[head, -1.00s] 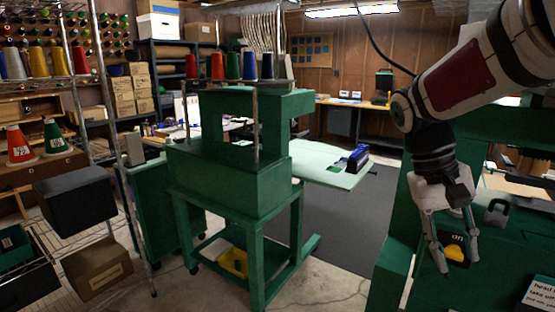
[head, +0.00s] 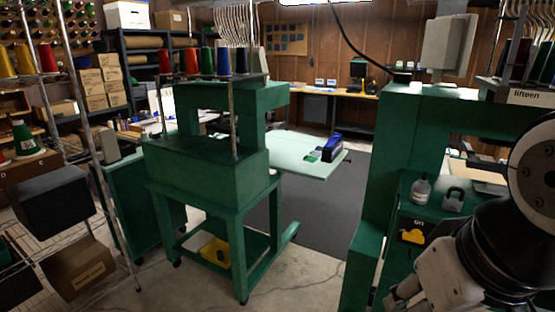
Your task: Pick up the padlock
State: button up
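A dark grey padlock (head: 453,199) with a raised shackle stands on a ledge of the green machine (head: 402,122) at the right. My gripper (head: 398,294) is at the bottom right edge, below and to the left of the padlock and apart from it. It is seen partly from behind my wrist, and its fingers are mostly hidden or cut off, so their opening is unclear.
A small grey bottle (head: 420,188) stands just left of the padlock. Below them is a yellow switch (head: 412,236) on a black plate. A second green machine (head: 207,150) on a stand is at centre. Grey matting (head: 330,205) lies clear between the machines.

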aim_at(449, 201)
jog(key=z, duration=2.25)
jog(key=k+j+z, duration=0.2)
jog(key=j, duration=0.4)
jog(key=k+j+z, duration=0.15)
jog(key=k+j, duration=0.3)
jog(key=k+j+z, duration=0.2)
jog(key=k+j, duration=0.15)
jog(key=j, duration=0.2)
